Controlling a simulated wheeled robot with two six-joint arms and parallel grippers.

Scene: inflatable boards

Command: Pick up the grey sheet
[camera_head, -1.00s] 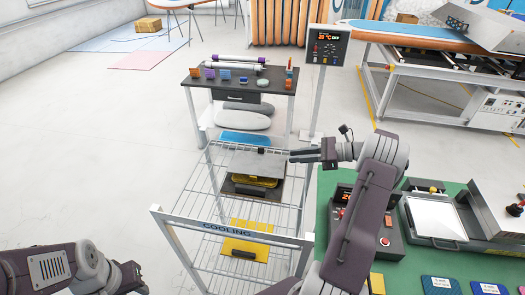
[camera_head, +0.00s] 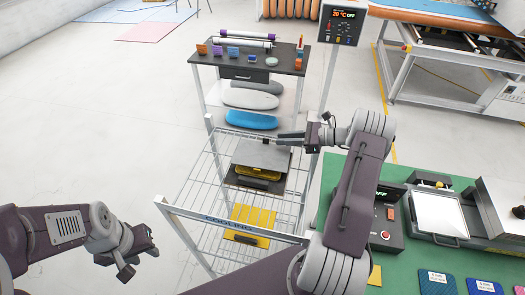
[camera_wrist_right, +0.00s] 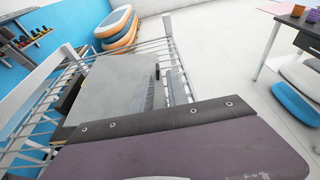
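The grey sheet (camera_head: 262,157) lies flat on a dark and yellow stack on the wire cooling rack (camera_head: 207,180). In the right wrist view the grey sheet (camera_wrist_right: 105,85) fills the area left of the fingers. My right gripper (camera_head: 280,138) is at the sheet's far right edge, level with or just above it. In the wrist view its two fingers (camera_wrist_right: 165,90) stand apart with a narrow gap. I see no sheet clearly between them, and contact is unclear. My left gripper (camera_head: 128,266) is off to the left of the rack, away from the sheet; its fingers are too unclear to read.
A yellow board (camera_head: 253,219) is lower in the rack. A dark table (camera_head: 250,67) with small items stands behind, over grey and blue pads. The green bench (camera_head: 335,185) with a control box (camera_head: 388,225) and press is on the right. The floor at left is clear.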

